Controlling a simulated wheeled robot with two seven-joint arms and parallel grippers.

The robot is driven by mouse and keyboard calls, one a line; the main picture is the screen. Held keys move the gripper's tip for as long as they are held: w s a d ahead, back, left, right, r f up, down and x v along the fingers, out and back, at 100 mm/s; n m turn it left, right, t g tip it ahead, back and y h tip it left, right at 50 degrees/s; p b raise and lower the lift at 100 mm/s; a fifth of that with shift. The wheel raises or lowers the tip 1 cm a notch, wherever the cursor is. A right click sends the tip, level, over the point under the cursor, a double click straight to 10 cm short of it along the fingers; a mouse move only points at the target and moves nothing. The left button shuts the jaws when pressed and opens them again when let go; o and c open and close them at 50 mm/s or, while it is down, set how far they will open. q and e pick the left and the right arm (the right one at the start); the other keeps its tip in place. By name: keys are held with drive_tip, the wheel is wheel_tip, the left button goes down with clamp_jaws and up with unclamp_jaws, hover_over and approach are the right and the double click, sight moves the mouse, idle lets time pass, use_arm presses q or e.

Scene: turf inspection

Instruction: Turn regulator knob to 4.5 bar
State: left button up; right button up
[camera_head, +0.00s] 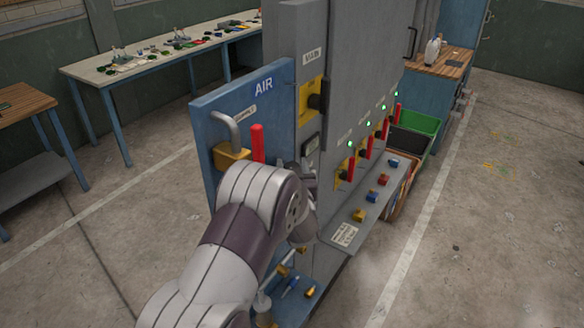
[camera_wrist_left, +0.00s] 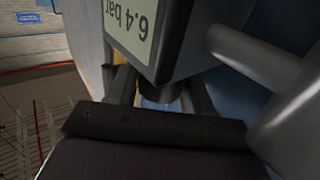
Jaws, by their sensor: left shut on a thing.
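The regulator's display (camera_wrist_left: 135,27) reads 6.4 bar, upside down at the top of the left wrist view. Below it is a dark round knob (camera_wrist_left: 163,93), partly hidden by the display housing. My left gripper (camera_wrist_left: 160,100) is shut on this knob, one finger on each side. In the head view my left arm reaches the blue AIR panel (camera_head: 205,110) from the lower left, and its wrist hides the regulator and fingertips. My right gripper is not in view.
A red lever (camera_head: 257,143) and a grey bent pipe (camera_head: 228,128) stand on the AIR panel above my wrist. A grey cabinet (camera_head: 362,50) with red handles and a sloping shelf (camera_head: 345,218) is right beside it. Open floor (camera_head: 480,230) lies to the right.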

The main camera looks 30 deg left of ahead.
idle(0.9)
use_arm(q)
drive_tip(key=o, duration=0.7)
drive_tip(key=shift+s+d+f, duration=0.1)
drive_tip(key=shift+s+d, duration=0.05)
drive_tip(key=shift+s, duration=0.05)
drive_tip(key=b+v, duration=0.4)
drive_tip(key=v, duration=0.8)
drive_tip(key=shift+s+b, duration=0.2)
drive_tip(key=shift+b, duration=0.1)
drive_tip(key=shift+c, duration=0.3)
